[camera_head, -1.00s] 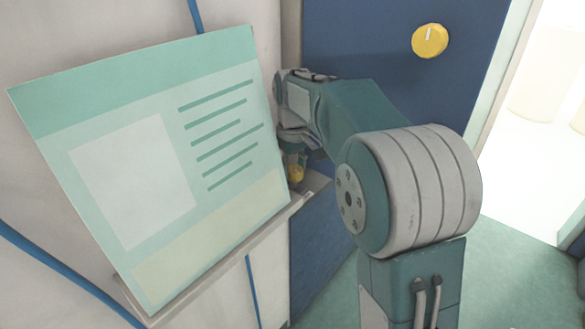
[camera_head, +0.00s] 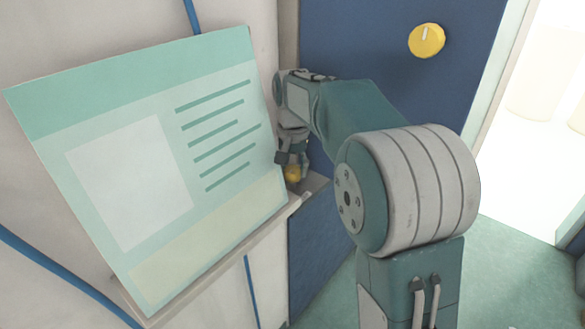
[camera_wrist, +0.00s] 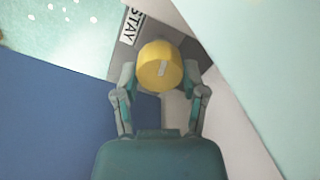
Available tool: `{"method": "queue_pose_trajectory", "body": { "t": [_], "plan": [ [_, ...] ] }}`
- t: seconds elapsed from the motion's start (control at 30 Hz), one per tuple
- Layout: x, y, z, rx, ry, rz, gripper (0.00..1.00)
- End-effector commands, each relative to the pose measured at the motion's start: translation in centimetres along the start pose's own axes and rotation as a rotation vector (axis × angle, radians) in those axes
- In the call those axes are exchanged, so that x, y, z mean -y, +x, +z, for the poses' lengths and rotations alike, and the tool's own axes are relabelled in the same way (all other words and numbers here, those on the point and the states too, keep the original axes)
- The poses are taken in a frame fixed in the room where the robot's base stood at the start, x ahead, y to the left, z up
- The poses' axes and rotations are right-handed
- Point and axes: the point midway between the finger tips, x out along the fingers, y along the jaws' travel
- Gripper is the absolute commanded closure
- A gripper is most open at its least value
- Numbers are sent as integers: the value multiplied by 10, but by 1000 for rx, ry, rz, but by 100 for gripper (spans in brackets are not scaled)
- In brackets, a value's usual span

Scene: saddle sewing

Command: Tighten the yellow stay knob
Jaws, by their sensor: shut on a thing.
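The fingers partly cover the knob there.
A large sign board (camera_head: 225,140) leans on a ledge (camera_head: 215,255) at the left, close to my gripper. Another yellow knob (camera_head: 426,40) is on the blue panel (camera_head: 370,50) at the upper right. Green floor (camera_head: 510,270) is open at the lower right.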

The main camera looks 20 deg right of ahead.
Motion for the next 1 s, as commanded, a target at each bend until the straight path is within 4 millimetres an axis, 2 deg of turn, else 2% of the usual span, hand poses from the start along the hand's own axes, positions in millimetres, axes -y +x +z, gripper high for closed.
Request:
{"method": "queue_pose_trajectory", "body": {
  "t": [0.3,0.77,0.8,0.87,0.9,1.0],
  "plan": [
    [0,4,2,10,97,3,93],
    [0,4,2,10,110,3,93],
    [0,4,2,10,110,3,40],
    [0,3,2,10,110,3,14],
    [0,3,2,8,110,2,11],
    [0,2,1,6,110,1,11]
  ]
}}
